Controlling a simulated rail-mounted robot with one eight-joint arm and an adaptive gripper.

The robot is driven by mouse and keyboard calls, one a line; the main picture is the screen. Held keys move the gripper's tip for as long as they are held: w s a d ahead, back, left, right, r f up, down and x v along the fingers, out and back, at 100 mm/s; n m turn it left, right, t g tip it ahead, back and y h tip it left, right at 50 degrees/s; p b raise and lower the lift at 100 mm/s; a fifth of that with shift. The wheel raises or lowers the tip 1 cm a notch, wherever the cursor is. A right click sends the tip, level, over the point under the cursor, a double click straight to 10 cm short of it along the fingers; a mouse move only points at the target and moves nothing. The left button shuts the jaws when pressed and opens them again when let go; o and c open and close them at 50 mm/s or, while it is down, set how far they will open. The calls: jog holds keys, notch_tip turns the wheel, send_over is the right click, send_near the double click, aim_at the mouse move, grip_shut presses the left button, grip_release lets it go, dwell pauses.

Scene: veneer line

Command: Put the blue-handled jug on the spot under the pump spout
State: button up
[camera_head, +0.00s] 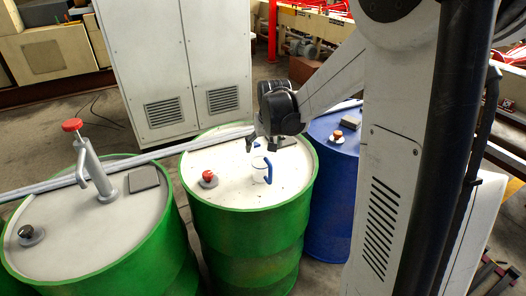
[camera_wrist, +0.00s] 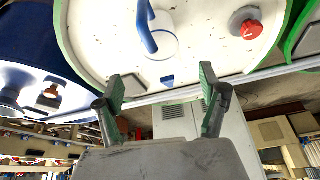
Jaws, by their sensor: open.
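The white jug (camera_head: 259,171) with a blue handle (camera_head: 268,172) stands upright on the lid of the middle green drum. In the wrist view the jug (camera_wrist: 163,46) and its blue handle (camera_wrist: 146,28) show beyond my fingertips. My gripper (camera_head: 262,141) is above the lid, close to the jug; its fingers (camera_wrist: 161,82) are apart with nothing between them. The pump (camera_head: 98,172) with a red knob stands on the left green drum (camera_head: 60,215). Its spout (camera_head: 82,172) points down over that lid. I cannot make out a marked spot under it.
A red cap (camera_head: 208,178) sits on the middle drum's lid (camera_head: 232,188). A dark flat block (camera_head: 143,179) and a dark cap (camera_head: 28,234) are on the left drum. A blue drum (camera_head: 332,180) stands right; a grey cabinet (camera_head: 175,65) stands behind.

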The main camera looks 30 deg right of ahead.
jog(key=s+a+r+n+t, duration=0.1)
jog(key=s+a+r, duration=0.9)
jog(key=s, duration=0.2)
jog(key=s+a+n, duration=0.1)
jog(key=s+a, duration=0.2)
jog(key=s, duration=0.3)
jog(key=s+a+n+t+y, duration=0.1)
jog(key=s+a, duration=0.3)
jog(key=s, duration=0.3)
jog(key=shift+s+a+t, duration=0.15)
jog(key=shift+a+t, duration=0.05)
jog(key=shift+t, duration=0.1)
jog(key=shift+s+a, duration=0.1)
jog(key=shift+s, duration=0.1)
jog(key=shift+c, duration=0.6)
jog(key=c, duration=0.9)
jog(key=shift+o, duration=0.2)
